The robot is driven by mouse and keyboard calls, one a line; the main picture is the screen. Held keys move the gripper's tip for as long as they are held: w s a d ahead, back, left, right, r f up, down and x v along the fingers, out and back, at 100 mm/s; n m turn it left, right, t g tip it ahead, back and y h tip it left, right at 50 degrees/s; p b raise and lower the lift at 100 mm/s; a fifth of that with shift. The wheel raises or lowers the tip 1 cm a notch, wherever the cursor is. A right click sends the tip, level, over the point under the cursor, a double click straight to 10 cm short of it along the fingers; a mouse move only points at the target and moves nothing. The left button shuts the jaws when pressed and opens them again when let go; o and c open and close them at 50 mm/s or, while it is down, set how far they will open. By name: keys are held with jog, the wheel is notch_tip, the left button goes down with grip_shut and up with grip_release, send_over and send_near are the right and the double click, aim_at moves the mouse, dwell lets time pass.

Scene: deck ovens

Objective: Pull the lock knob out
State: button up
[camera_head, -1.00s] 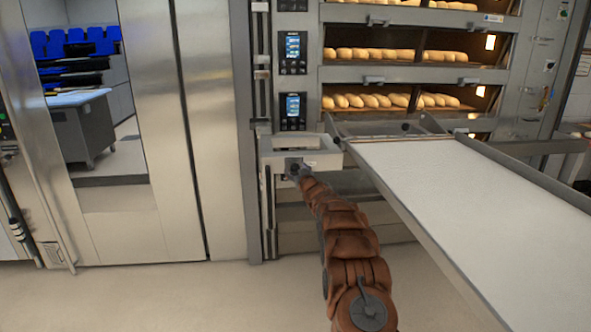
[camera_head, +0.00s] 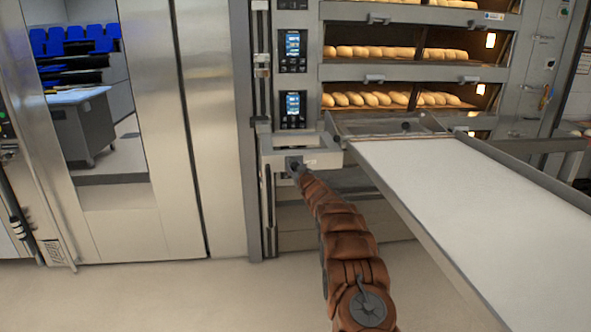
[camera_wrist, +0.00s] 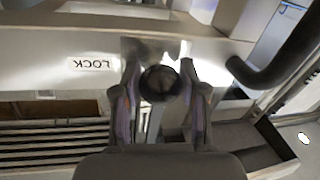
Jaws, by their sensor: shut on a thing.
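The lock knob (camera_wrist: 160,83) is a dark round knob in the middle of the wrist view. It sits on the pale metal front of a box-like bracket (camera_head: 322,158) at the left end of the loader. A white label reading LOCK (camera_wrist: 93,63), upside down in the wrist view, is beside it. My gripper (camera_wrist: 160,95) has one finger on each side of the knob and is shut on it. In the head view my gripper (camera_head: 296,166) is small against the bracket front and hides the knob there.
A white loader belt (camera_head: 470,200) with raised metal side rails lies to the right of my arm. Deck ovens with loaves (camera_head: 375,98) stand behind. A dark curved handle (camera_wrist: 275,65) is close to the right of my gripper. Open floor (camera_head: 170,295) lies at front left.

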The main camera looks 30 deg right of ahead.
grip_shut()
jog(key=shift+s, duration=0.1)
jog(key=s+b, duration=0.1)
jog(key=s+a+b, duration=0.1)
jog(key=b, duration=0.1)
jog(key=shift+f, duration=0.2)
dwell(0.3)
jog(key=shift+o, duration=0.8)
grip_release()
jog(key=shift+o, duration=0.9)
jog(key=shift+s+r, duration=0.1)
jog(key=shift+s, duration=0.05)
jog(key=o, duration=0.3)
